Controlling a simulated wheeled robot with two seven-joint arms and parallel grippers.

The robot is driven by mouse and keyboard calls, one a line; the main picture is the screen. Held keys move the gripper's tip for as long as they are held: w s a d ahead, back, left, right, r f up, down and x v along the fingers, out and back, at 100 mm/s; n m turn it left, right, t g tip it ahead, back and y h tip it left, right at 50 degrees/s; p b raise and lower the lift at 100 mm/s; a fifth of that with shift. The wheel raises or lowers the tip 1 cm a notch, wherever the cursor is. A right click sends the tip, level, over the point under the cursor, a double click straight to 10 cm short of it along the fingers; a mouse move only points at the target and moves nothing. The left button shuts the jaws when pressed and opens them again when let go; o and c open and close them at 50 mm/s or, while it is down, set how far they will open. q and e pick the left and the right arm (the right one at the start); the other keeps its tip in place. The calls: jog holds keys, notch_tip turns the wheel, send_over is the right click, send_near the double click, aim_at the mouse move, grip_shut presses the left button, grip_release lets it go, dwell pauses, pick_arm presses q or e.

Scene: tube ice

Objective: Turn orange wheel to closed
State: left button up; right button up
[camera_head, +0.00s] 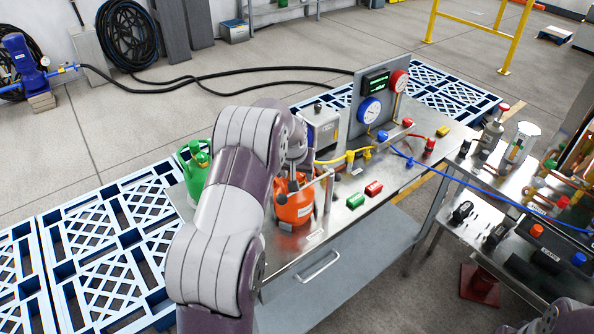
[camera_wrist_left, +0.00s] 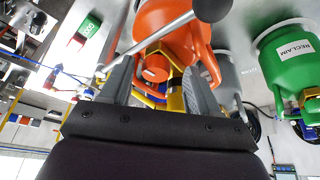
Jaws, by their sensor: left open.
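An orange tank (camera_head: 293,213) stands on the steel workbench, partly hidden by my left arm. It fills the top middle of the left wrist view (camera_wrist_left: 170,25). A small round orange part (camera_wrist_left: 155,68), which looks like the orange wheel, shows between my finger tips, near yellow fittings. My left gripper (camera_wrist_left: 158,78) is open, with one finger on each side of that part; I cannot tell whether they touch it. In the head view my left gripper (camera_head: 302,172) is above the orange tank, mostly hidden by the arm. My right gripper is not in view.
A green tank (camera_head: 194,170) labelled RECLAIM in the wrist view (camera_wrist_left: 298,55) stands beside the orange one. A grey rod with a black knob (camera_wrist_left: 212,8) crosses close by. A gauge panel (camera_head: 366,100), yellow hose (camera_head: 340,158) and blue hose (camera_head: 450,177) lie to the right.

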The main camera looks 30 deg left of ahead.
pick_arm(q)
jog(key=shift+w+d, duration=0.15)
jog(key=c, duration=0.3)
jog(key=shift+w+f, duration=0.15)
jog(key=shift+w, duration=0.1)
jog(key=c, duration=0.7)
jog(key=shift+s, duration=0.15)
jog(key=shift+c, duration=0.2)
jog(key=shift+f+m+h+b, duration=0.1)
jog(key=shift+m+h+b, duration=0.2)
jog(key=shift+m+b, duration=0.45)
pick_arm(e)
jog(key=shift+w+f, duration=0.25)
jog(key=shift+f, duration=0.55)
pick_arm(q)
jog(key=o, duration=1)
jog(key=shift+o, duration=0.2)
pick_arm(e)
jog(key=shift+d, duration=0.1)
pick_arm(q)
jog(key=shift+r, duration=0.2)
